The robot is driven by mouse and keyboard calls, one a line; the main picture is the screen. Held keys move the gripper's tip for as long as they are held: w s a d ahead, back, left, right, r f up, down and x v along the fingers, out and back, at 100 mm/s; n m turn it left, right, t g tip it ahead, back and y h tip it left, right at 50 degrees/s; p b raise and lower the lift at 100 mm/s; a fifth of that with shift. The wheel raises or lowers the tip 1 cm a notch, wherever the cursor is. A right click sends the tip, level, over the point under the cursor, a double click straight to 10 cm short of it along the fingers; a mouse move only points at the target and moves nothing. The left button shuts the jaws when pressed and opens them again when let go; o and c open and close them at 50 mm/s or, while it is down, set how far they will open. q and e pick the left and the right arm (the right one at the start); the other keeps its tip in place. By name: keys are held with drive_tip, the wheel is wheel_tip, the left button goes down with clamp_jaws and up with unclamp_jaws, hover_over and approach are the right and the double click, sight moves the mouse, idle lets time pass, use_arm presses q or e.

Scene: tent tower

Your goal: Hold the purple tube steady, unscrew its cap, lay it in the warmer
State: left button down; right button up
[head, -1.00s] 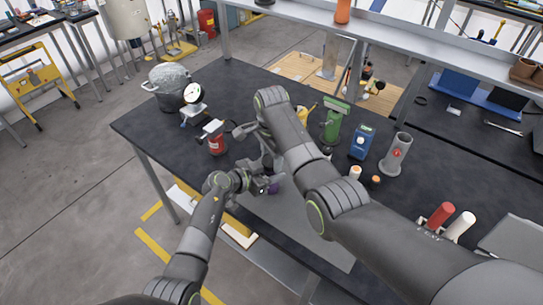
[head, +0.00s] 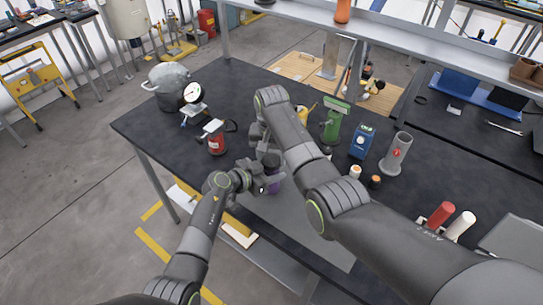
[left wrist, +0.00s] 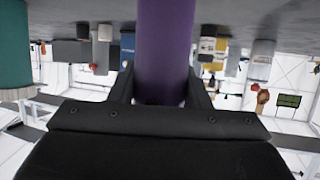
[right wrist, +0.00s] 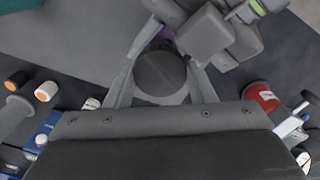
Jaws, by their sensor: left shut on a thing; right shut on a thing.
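The purple tube (head: 275,184) stands upright near the table's front edge, with its dark round cap (head: 271,160) at the top. My left gripper (head: 262,184) is shut on the tube's body; the left wrist view shows the purple body (left wrist: 164,45) between its fingers. My right gripper (right wrist: 160,88) is shut on the cap (right wrist: 160,72) from above, with a bit of purple showing beyond it. Whether the cap's thread is loose cannot be told. I cannot tell for sure which device is the warmer.
A red canister (head: 216,143), a gauge (head: 193,92) and a grey pot (head: 169,83) stand to the left. A grey mat (head: 300,225) lies in front.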

drive_tip(key=o, duration=1.1)
drive_tip(key=shift+r, duration=2.25)
drive_tip(key=shift+c, duration=0.5)
wheel_tip(320, 180, up, 2)
drive_tip(key=m, duration=0.5)
drive_tip(key=shift+m, duration=0.3)
drive_tip(key=m, duration=0.2)
drive_tip(key=r+m, duration=0.1)
drive_tip(key=m, duration=0.1)
drive_tip(key=shift+r, duration=0.15)
drive_tip(key=shift+f, duration=3.95)
drive_tip(key=shift+c, duration=0.5)
